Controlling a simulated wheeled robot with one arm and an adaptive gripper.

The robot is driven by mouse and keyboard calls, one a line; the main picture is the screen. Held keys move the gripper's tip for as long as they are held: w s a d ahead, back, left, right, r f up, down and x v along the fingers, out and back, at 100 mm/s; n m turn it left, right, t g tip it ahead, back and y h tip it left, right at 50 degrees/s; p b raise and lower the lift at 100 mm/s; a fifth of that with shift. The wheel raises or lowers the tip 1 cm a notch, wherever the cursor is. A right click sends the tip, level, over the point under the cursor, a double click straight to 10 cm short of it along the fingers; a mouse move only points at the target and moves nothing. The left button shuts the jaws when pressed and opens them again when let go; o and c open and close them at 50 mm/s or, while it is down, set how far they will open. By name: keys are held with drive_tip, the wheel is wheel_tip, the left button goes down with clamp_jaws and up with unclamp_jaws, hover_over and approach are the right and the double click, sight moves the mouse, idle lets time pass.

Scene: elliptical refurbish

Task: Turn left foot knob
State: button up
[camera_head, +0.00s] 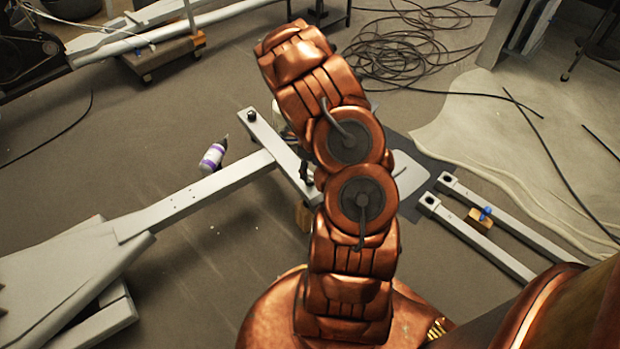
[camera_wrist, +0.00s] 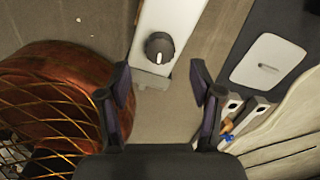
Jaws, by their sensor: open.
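In the wrist view a round black knob (camera_wrist: 159,47) with a pale pointer line sits on top of a light grey bar (camera_wrist: 177,20), near its end. My gripper (camera_wrist: 160,68) is open, its two dark fingers spread to either side of the bar end, with nothing between the pads. The knob lies just beyond the fingertips, apart from them. In the head view the grey foot crossbar (camera_head: 268,136) has a black knob (camera_head: 251,115) at its far end.
A long grey beam (camera_head: 205,195) runs left from the crossbar. A white bottle with a purple band (camera_head: 212,157) lies on the floor beside it. A dark mat (camera_head: 405,150) and two grey rails (camera_head: 500,240) lie right. Coiled cables (camera_head: 410,50) lie behind.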

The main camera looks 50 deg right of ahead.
sight(310, 178)
wheel_tip(310, 178, down, 5)
drive_tip(key=shift+f+b, duration=0.1)
drive_tip(key=shift+b, duration=0.4)
drive_tip(key=c, duration=1.1)
drive_tip(key=shift+c, duration=0.2)
drive_tip(key=shift+n, duration=0.3)
